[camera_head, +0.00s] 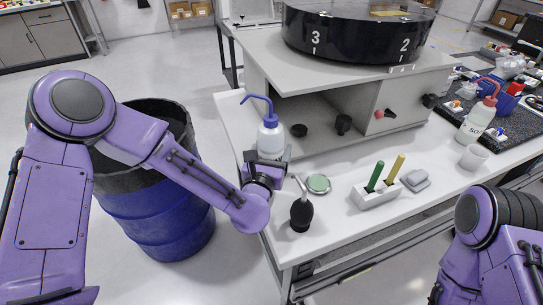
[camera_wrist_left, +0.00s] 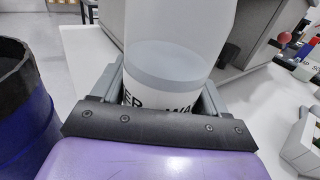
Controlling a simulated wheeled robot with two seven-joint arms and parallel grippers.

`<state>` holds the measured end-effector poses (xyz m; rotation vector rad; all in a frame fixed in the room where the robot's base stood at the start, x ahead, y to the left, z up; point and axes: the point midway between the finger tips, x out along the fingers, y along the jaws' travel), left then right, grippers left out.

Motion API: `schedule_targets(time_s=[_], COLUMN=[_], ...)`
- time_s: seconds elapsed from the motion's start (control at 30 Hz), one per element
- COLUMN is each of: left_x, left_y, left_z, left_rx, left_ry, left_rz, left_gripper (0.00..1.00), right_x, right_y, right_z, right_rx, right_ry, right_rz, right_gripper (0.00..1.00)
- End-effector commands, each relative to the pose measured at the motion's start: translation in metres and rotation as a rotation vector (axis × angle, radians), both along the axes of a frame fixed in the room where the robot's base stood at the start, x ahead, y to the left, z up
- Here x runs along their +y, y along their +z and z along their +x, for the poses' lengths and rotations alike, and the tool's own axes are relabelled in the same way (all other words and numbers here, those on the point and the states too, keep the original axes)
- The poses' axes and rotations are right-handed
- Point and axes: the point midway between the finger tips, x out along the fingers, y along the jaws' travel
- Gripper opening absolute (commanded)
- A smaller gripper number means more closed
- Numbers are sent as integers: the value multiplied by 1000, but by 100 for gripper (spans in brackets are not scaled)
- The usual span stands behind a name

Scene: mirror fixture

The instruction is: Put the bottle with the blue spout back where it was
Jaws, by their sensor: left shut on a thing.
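The bottle with the blue spout (camera_head: 270,138) is white with a blue cap and a bent blue tube. It is upright at the left end of the white bench (camera_head: 330,225). My left gripper (camera_head: 268,162) is shut around its lower body. In the left wrist view the bottle (camera_wrist_left: 170,65) fills the space between the fingers, with part of a printed label showing. The gripper hides its base, so I cannot tell whether it touches the bench. My right arm shows at the lower right, but its gripper is out of view.
A black blower bulb (camera_head: 301,214), a round green-topped tin (camera_head: 318,184) and a white holder (camera_head: 376,195) with green and yellow handles stand nearby. A bottle with a red spout (camera_head: 477,120) and white cup (camera_head: 473,157) are at right. A blue barrel (camera_head: 160,220) stands left.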

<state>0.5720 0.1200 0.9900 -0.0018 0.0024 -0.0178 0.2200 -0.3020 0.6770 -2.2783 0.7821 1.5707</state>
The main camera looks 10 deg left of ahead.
Motion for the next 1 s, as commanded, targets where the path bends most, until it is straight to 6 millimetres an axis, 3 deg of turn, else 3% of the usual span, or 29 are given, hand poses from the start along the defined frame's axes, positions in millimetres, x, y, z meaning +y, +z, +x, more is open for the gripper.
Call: schedule_targets(time_s=[0.2, 0.57, 0.6, 0.63, 1.0], left_x=[-1, 0, 0, 0, 0], left_y=[-29, -36, -34, -34, -32], left_z=[-1, -1, -1, -1, -5], left_rx=[1, 0, 1, 1, 2], left_ry=[-2, -1, -1, -1, -2], left_rz=[2, 1, 2, 2, 1], left_gripper=[63, 63, 87, 97, 99], right_x=[0, 0, 0, 0, 0], right_y=[9, 2, 4, 4, 7], right_z=[0, 0, 0, 0, 0], right_rx=[1, 0, 0, 0, 0], right_ry=[0, 0, 0, 0, 0], right_rz=[1, 0, 0, 0, 0], right_gripper=[43, 43, 43, 43, 43])
